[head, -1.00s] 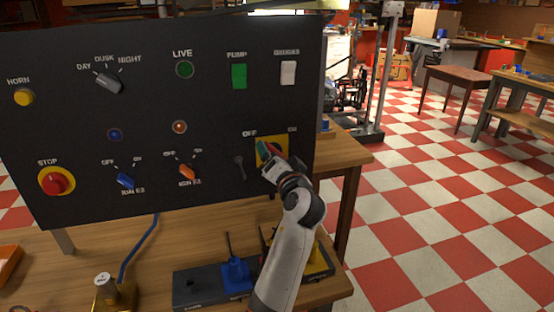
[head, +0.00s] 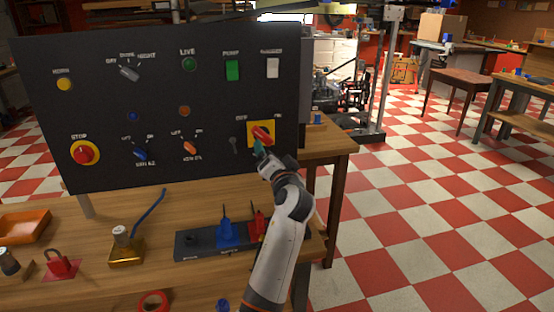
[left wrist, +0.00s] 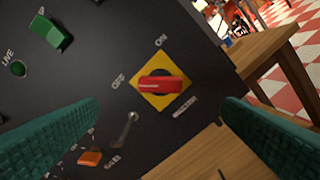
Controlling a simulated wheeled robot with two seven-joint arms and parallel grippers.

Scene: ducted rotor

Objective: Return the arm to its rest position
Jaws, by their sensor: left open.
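My left gripper (head: 260,150) is just below and in front of a yellow rotary switch plate (head: 251,139) at the lower right of the black panel. In the left wrist view its two green fingers are spread wide, with nothing between them. The plate's red handle (left wrist: 160,85) shows between and beyond the fingers, apart from them. In the head view the red handle (head: 263,134) sits tilted, running from upper left to lower right. My right gripper is not in view.
The black panel (head: 100,120) carries knobs, lamps and a red stop button (head: 85,153). Below it on the wooden bench are a dark block with blue and red plugs (head: 228,233), a brass-based piece (head: 126,248) and an orange tray (head: 24,225). Checkered floor is open at right.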

